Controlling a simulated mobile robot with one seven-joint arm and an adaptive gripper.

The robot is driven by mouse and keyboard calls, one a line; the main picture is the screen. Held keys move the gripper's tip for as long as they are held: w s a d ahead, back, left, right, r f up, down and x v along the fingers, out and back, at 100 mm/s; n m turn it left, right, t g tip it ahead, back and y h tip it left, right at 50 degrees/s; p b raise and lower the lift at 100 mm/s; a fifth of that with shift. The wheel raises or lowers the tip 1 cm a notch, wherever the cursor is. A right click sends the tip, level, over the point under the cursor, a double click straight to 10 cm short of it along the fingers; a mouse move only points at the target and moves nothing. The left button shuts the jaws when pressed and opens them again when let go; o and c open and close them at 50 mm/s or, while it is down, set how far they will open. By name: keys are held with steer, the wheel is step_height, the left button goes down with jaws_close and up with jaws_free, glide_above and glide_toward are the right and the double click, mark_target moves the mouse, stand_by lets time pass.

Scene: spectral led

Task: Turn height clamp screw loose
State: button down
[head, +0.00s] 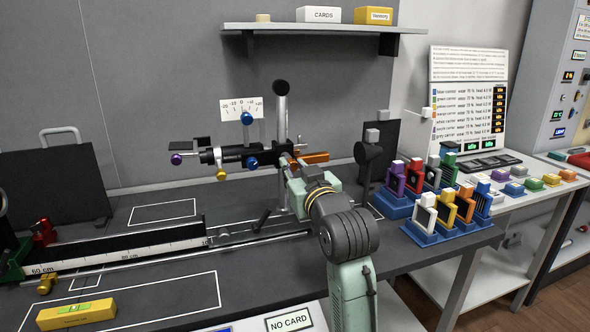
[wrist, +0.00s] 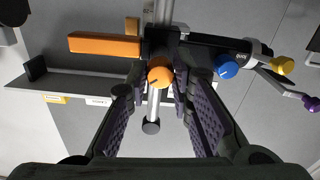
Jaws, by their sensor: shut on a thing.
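The height clamp screw appears to be the orange round knob (wrist: 159,72) on the dark clamp block of the upright post (wrist: 152,112). My gripper (wrist: 160,82) has a fingertip on each side of this knob and is shut on it. In the head view the post (head: 281,120) stands behind my gripper (head: 288,166), and my gripper hides the knob. An orange bar handle (wrist: 104,44) sticks out sideways from the clamp block; it also shows in the head view (head: 310,157).
A black tube assembly (head: 235,155) with blue, yellow and purple knobs extends left from the post. A dark panel (head: 378,150) stands to the right, near coloured card holders (head: 440,212). A rail (head: 110,255) and a yellow level (head: 76,313) lie on the left bench.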

steer(key=shift+n, duration=0.3)
steer(key=n+b, duration=0.3)
steer(key=n, duration=0.1)
steer(key=shift+f+n, duration=0.1)
steer(key=shift+n, duration=0.2)
steer(key=n+b, duration=0.2)
steer(key=n, duration=0.2)
steer(key=shift+n+b, duration=0.3)
steer(key=shift+b, duration=0.05)
steer(key=n+b, duration=0.2)
steer(key=n, duration=0.3)
steer(key=shift+b, duration=0.4)
steer(key=n+b, duration=0.1)
steer(key=n, duration=0.4)
steer(key=shift+b, duration=0.4)
steer(key=c, duration=1.4)
jaws_free()
